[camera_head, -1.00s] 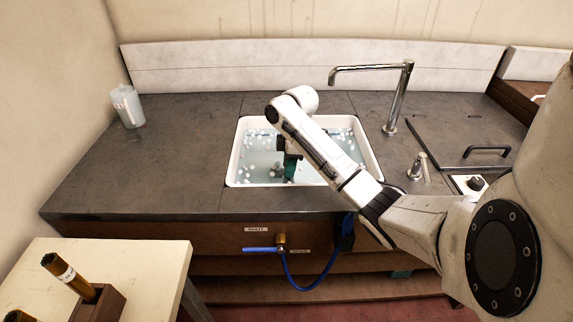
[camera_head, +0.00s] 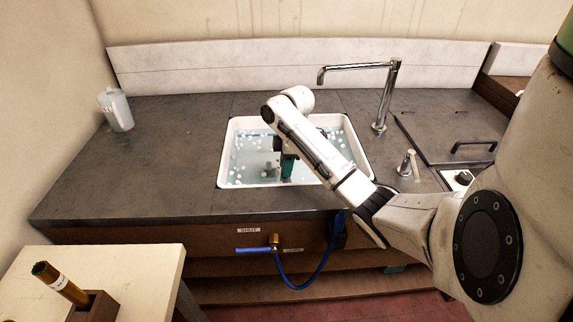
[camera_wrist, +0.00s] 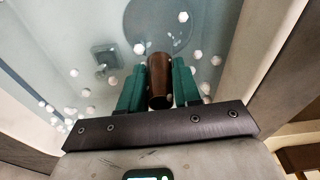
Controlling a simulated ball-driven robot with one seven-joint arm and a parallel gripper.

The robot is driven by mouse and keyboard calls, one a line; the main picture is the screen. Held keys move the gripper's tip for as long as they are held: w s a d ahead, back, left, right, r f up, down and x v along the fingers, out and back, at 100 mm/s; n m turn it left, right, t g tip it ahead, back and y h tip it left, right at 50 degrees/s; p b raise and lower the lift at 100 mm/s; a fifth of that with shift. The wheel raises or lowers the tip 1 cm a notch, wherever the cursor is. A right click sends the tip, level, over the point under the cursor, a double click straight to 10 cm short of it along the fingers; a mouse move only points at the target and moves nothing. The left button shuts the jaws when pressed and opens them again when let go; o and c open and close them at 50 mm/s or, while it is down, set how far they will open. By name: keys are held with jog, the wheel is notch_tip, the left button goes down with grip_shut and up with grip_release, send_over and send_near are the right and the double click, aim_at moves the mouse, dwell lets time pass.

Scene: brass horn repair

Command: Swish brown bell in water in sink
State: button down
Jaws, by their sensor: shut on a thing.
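The white sink (camera_head: 222,165) is set in the dark counter and holds pale blue water (camera_head: 248,158) with several white floating bits. My gripper (camera_head: 287,166) reaches down into the sink in the head view, its green fingers low in the basin. In the wrist view my gripper (camera_wrist: 158,88) is shut on the brown bell (camera_wrist: 159,72), which sits between the two green fingers. The bell points away from the palm, over or in the water. I cannot tell how deep it is. In the head view the bell is hidden by my arm and gripper.
A chrome faucet (camera_head: 387,95) stands behind the sink at the right, with a small tap (camera_head: 407,163) beside it. A pale jug (camera_head: 117,109) stands at the far left. A brown tube (camera_head: 60,284) stands in a wooden block on the pale table (camera_head: 150,262).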

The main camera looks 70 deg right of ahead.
jog(key=shift+w+a, duration=0.25)
jog(key=shift+w, duration=0.4)
jog(key=shift+w+a, duration=0.25)
jog(key=shift+w, duration=0.4)
jog(key=shift+s, duration=0.1)
jog(key=shift+s+d+p, duration=0.3)
jog(key=shift+s, duration=0.35)
jog(key=shift+s+d+p, duration=0.25)
jog(key=shift+s+p, duration=0.05)
jog(key=shift+s, duration=0.35)
jog(key=shift+w, duration=0.1)
